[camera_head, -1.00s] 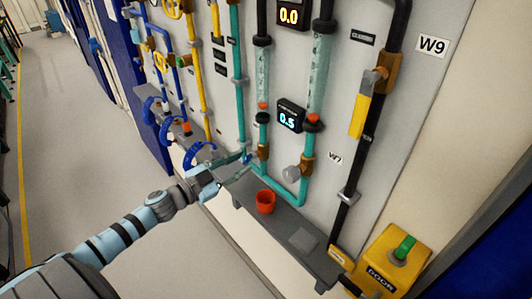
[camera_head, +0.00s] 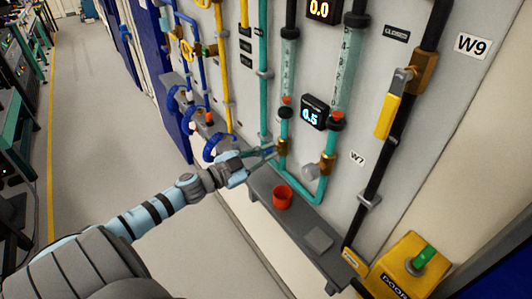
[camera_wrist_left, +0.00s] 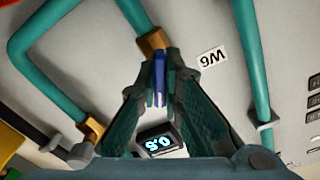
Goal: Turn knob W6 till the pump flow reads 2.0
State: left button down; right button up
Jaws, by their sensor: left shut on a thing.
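My left gripper (camera_head: 268,151) reaches in from the left to the brass valve (camera_head: 283,147) at the foot of the left flow tube. In the left wrist view, its two dark fingers (camera_wrist_left: 160,85) are shut on a narrow blue part, knob W6 (camera_wrist_left: 160,70), just below the brass fitting (camera_wrist_left: 153,42). The fingers hide most of the knob. The label W6 (camera_wrist_left: 210,64) appears upside down beside it. The pump display (camera_head: 312,113) reads 0.5; it also shows upside down between the fingers in the wrist view (camera_wrist_left: 158,142). My right gripper is not in view.
An upper display (camera_head: 322,9) reads 0.0. Knob W7 (camera_head: 310,171) sits just right of the gripper. A shelf (camera_head: 318,239) below holds a red cup (camera_head: 283,197). Blue handwheels (camera_head: 218,147) are left of the gripper. The floor aisle (camera_head: 95,150) is clear.

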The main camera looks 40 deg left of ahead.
pick_arm(q)
jog(key=shift+m, duration=0.3)
jog(key=m+p, duration=0.1)
jog(key=m, duration=0.4)
jog(key=shift+m, duration=0.4)
jog(key=c, duration=1.7)
grip_release()
jog(key=shift+w, duration=0.1)
jog(key=shift+w+f, duration=0.1)
